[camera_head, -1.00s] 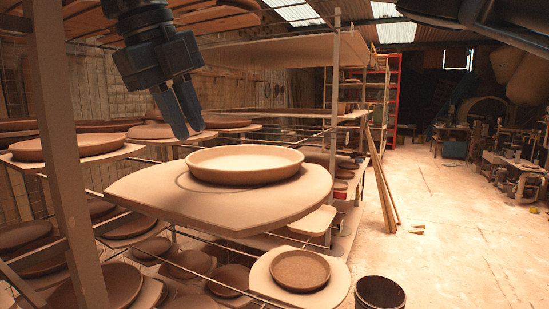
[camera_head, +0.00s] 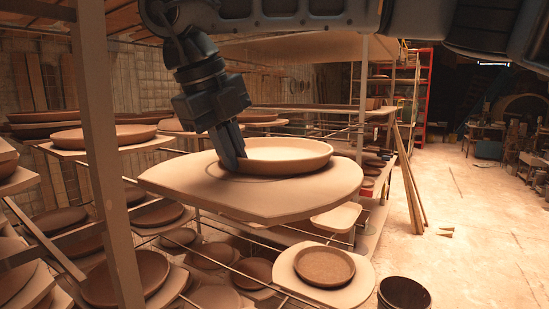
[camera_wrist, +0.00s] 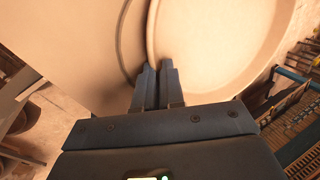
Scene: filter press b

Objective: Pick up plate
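The plate (camera_head: 290,160) is a pale, round, shallow clay dish with a raised rim. It rests flat on a light board (camera_head: 215,195) on the rack, in the middle of the head view. My gripper (camera_head: 235,160) points down at the plate's left rim. In the wrist view the plate (camera_wrist: 215,45) fills the upper right, and my gripper's fingers (camera_wrist: 158,68) are at its rim, one to each side as far as I can see. The gap between the fingers is narrow. Whether they press on the rim is not clear.
A rack post (camera_head: 100,150) stands at the left. Other boards carry clay dishes, such as a brown dish (camera_head: 324,266) below right. A dark bucket (camera_head: 403,293) stands on the floor. Open floor (camera_head: 480,230) lies to the right.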

